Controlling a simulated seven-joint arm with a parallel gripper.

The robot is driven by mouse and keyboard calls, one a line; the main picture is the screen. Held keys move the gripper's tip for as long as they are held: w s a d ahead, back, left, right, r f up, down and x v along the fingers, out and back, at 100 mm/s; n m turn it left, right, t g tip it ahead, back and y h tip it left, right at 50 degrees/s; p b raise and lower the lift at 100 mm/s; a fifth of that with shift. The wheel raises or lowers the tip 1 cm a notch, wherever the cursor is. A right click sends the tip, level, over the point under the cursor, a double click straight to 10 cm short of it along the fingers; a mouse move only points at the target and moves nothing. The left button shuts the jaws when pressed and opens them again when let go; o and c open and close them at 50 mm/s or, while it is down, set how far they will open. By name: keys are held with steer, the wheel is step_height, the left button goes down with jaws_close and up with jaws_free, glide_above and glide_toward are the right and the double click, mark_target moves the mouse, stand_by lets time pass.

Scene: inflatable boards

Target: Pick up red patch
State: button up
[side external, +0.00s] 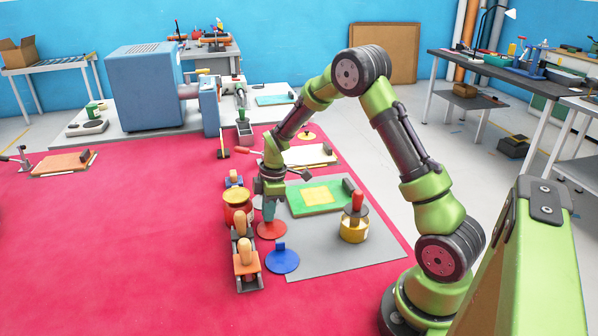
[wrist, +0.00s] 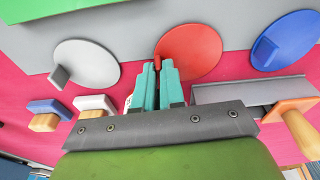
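The red patch (side external: 271,229) is a flat round disc with a small upright tab. It lies at the left edge of the grey mat, and the wrist view shows it just beyond my fingertips (wrist: 196,52). My gripper (side external: 268,213) points down over it. In the wrist view its two teal fingers (wrist: 157,70) stand close together on either side of the red tab and look closed on it. The disc appears to lie flat. In the side view the tab is hidden by my fingers.
A blue patch (side external: 282,261) lies in front of the red one, and a grey patch (wrist: 86,64) lies on its other side. Wooden-handled tools (side external: 246,262) and a red jar (side external: 237,207) stand close at left.

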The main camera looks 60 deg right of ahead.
jaws_close()
steer(key=shift+r, duration=0.15)
steer(key=shift+r, duration=0.25)
steer(key=r, duration=0.3)
steer(key=shift+s, duration=0.3)
steer(key=s+a, duration=0.1)
steer(key=s, duration=0.4)
steer(key=s+a+r, duration=0.1)
steer(key=s, duration=0.4)
steer(key=s+a, duration=0.1)
steer(key=s, duration=0.4)
steer(key=shift+a+r, duration=0.15)
steer(key=shift+a, duration=0.25)
stand_by(4.7)
